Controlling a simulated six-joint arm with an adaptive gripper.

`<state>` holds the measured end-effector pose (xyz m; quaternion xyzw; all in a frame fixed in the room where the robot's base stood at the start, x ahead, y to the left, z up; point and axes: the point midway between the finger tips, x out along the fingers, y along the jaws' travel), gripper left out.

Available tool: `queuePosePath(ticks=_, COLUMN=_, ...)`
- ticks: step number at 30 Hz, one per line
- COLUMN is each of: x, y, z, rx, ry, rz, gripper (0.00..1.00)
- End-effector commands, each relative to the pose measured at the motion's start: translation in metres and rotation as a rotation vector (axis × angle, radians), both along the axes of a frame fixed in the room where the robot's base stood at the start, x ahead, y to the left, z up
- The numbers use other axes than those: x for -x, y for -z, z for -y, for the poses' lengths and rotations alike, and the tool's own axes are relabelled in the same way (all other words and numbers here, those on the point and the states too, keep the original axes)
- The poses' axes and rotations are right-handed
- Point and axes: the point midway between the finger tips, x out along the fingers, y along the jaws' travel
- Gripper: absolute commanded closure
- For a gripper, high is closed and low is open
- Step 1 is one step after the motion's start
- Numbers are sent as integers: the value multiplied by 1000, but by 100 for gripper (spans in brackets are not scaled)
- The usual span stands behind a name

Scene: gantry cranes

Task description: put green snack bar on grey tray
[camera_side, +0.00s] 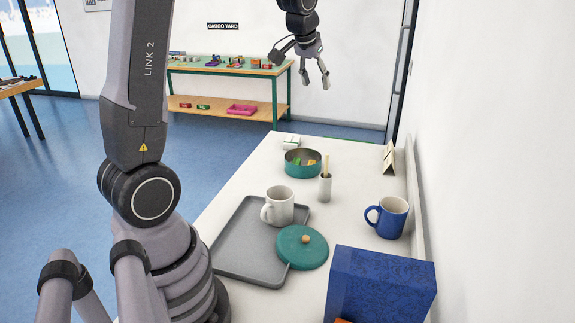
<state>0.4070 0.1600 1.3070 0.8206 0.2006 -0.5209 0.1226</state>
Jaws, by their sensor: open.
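My gripper (315,82) is open and empty, high above the back of the white table, pointing down. The grey tray (237,262) lies at the left of the table, with a white mug (280,207) standing on it. A teal pot (302,170) stands open behind the tray, with small green and orange-yellow items (304,162) inside. One green item may be the green snack bar, but it is too small to be sure. My gripper is well above and behind the pot, touching nothing.
A teal lid (302,258) with an orange knob overlaps the tray's right side. A white holder (325,190) with a stick stands beside the pot. A blue mug (393,217), a large blue box (380,287), a small stand (388,158) and a white packet (291,142) are also around.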

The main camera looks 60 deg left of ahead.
Motion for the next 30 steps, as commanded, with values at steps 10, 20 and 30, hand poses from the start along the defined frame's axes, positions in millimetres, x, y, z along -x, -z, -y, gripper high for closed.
queuePosePath(ticks=10, x=-74, y=173, z=-170, rx=26, ry=-286, rz=-33, gripper=54)
queuePosePath(ticks=20, x=-73, y=254, z=-223, rx=36, ry=-377, rz=-33, gripper=54)
queuePosePath(ticks=30, x=-88, y=313, z=-241, rx=37, ry=-376, rz=-34, gripper=54)
